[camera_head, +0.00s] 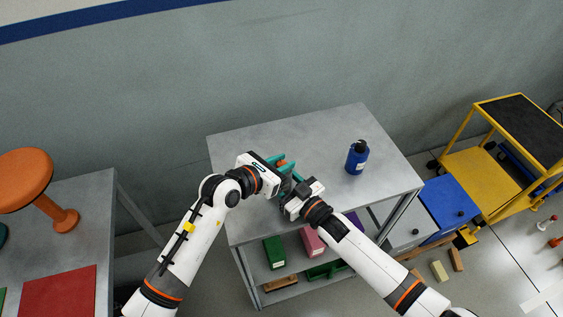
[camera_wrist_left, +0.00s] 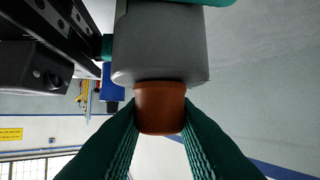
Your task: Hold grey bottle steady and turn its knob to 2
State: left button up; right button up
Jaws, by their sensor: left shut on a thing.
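The grey bottle (camera_wrist_left: 160,42) fills the upper middle of the left wrist view, with its orange-brown knob (camera_wrist_left: 160,108) below it in the picture. My left gripper (camera_head: 282,163) has its green fingers on either side of the knob, shut on it. My right gripper (camera_head: 289,184) is close beside the bottle; its dark jaw parts and a green pad show against the bottle's side in the left wrist view. In the head view the bottle is mostly hidden between the two grippers, above the grey table (camera_head: 320,130). No numbers or marks on the knob are legible.
A blue bottle (camera_head: 357,157) with a dark top stands on the table to the right. Coloured blocks, including a green one (camera_head: 274,252), sit on the shelf below. An orange stool-like object (camera_head: 25,175) is at far left; a yellow cart (camera_head: 490,175) stands right.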

pick_arm(q)
jog(key=shift+f, duration=0.1)
dwell(0.3)
jog(key=o, duration=1)
jog(key=shift+c, duration=0.2)
jog(key=shift+s, duration=0.1)
jog(key=v, duration=1.2)
pick_arm(e)
jog(key=o, duration=1.4)
